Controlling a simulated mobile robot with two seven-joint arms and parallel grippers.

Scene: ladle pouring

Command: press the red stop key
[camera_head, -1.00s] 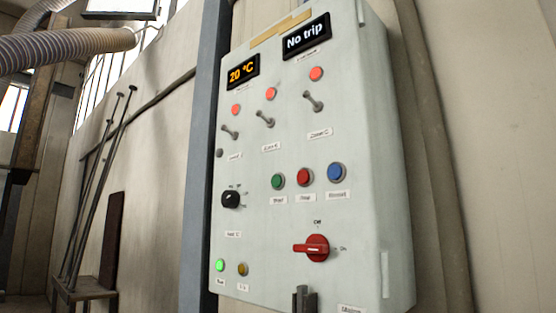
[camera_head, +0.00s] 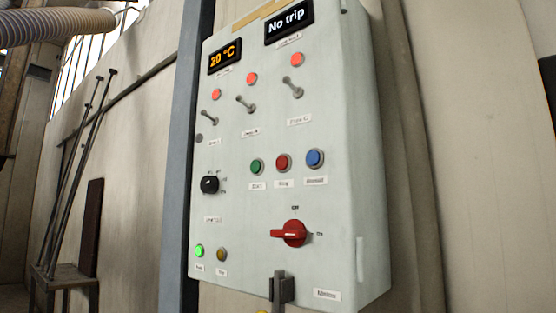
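The red stop key (camera_head: 283,162) is a round red button in a grey ring on the pale control cabinet (camera_head: 335,200). It sits between a green button (camera_head: 256,166) and a blue button (camera_head: 315,158), with a small label below it. Nothing covers it. Neither of my grippers shows in the head view.
A red rotary switch (camera_head: 290,233) sits below the buttons and a black knob (camera_head: 209,185) to their left. Toggle levers (camera_head: 292,87) stick out above. A dark fitting (camera_head: 282,288) stands at the cabinet's lower edge. Long rods (camera_head: 72,180) lean on the wall at left.

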